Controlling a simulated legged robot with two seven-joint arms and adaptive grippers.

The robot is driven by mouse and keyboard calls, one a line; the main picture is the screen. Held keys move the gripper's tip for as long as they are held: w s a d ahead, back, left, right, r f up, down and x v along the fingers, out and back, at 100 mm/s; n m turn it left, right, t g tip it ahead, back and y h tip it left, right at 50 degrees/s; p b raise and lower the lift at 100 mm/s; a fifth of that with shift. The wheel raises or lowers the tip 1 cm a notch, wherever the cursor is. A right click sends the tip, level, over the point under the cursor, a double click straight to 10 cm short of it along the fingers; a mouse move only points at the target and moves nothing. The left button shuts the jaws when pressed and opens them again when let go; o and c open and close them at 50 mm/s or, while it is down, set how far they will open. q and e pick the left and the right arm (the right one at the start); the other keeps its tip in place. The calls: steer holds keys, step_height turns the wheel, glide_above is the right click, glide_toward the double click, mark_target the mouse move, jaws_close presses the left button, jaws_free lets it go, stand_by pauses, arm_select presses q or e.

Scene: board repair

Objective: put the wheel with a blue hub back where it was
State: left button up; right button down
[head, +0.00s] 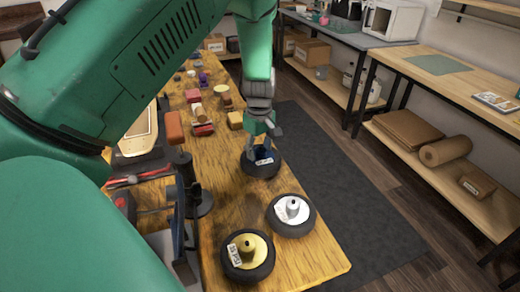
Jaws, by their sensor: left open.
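The wheel with a blue hub (259,166) lies flat on the wooden table, a black tyre with a white label on its hub. My left gripper (262,146) is directly above it, open, with its fingers down at the hub and partly hiding it. Whether the fingers touch the hub I cannot tell. A wheel with a white hub (291,215) and a wheel with a yellow hub (247,257) lie nearer on the table, each labelled. My right gripper is not in view.
The wooden table (322,262) has its right edge close to the wheels. A black stand (197,200), red-handled tool (122,182) and skateboard deck (140,132) are at left. Several small blocks and items sit further back, including a reddish block (174,128).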

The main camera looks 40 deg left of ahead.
mark_target(260, 149)
arm_select(q)
steer(key=shift+d, duration=0.2)
step_height(260, 149, up, 12)
steer(key=p, duration=0.1)
steer(key=shift+r+p, duration=0.15)
steer(key=shift+p, duration=0.2)
